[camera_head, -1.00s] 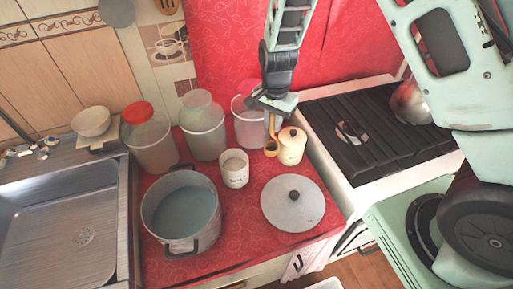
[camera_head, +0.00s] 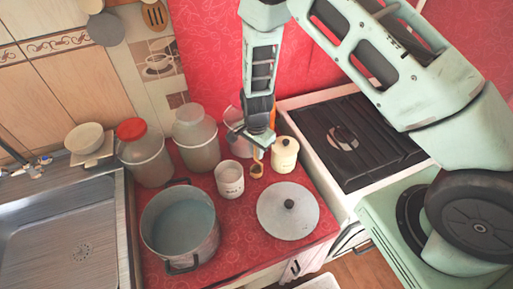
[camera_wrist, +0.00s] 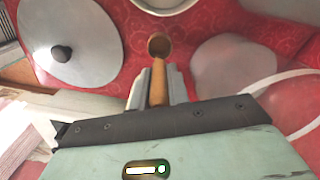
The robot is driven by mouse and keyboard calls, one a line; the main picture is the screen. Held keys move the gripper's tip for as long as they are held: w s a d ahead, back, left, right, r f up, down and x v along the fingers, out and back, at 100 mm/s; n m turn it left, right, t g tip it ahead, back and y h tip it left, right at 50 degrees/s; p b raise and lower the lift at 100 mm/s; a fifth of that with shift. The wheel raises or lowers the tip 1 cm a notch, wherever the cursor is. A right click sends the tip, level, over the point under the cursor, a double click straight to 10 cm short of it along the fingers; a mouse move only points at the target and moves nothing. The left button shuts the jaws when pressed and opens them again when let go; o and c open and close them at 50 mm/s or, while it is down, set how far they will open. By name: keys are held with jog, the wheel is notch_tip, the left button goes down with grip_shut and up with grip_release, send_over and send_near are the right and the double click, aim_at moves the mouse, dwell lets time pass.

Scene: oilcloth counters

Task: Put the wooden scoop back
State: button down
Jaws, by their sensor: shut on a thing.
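The wooden scoop (camera_head: 257,168) hangs bowl-down from my gripper (camera_head: 259,149) in the head view. In the wrist view my gripper (camera_wrist: 157,92) is shut on the handle of the scoop (camera_wrist: 158,48), and its round bowl points away from the jaws. The scoop is between the white lettered pot (camera_head: 229,182) and the cream lidded canister (camera_head: 285,156). The pot is open at the top, and its rim shows at the top edge of the wrist view (camera_wrist: 168,8). Whether the bowl touches the counter, I cannot tell.
A large grey pot (camera_head: 180,232) stands front left, and its lid (camera_head: 280,222) lies on the red counter (camera_head: 240,243). Several clear jars and buckets (camera_head: 195,140) stand at the back. The sink (camera_head: 70,240) is left and the stove (camera_head: 350,145) right.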

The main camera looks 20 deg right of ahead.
jog(key=shift+f, duration=0.2)
jog(key=c, duration=1.3)
grip_release()
jog(key=shift+c, duration=0.2)
notch_tip(320, 180, up, 12)
jog(key=b, duration=0.3)
jog(key=shift+b, duration=0.35)
jog(key=s+a+r+n+y, duration=0.1)
jog(key=s+a+r+n, duration=0.35)
jog(key=s+r, duration=0.2)
jog(key=s+a+r+n+y, duration=0.1)
jog(key=s+a+r+n, duration=0.2)
jog(key=s+r+n, duration=0.4)
jog(key=s+d+r+n+h, duration=0.1)
jog(key=s+r+n, duration=0.1)
jog(key=s+n, duration=0.7)
jog(key=s, duration=0.4)
jog(key=shift+s+r, duration=0.15)
jog(key=shift+s, duration=0.05)
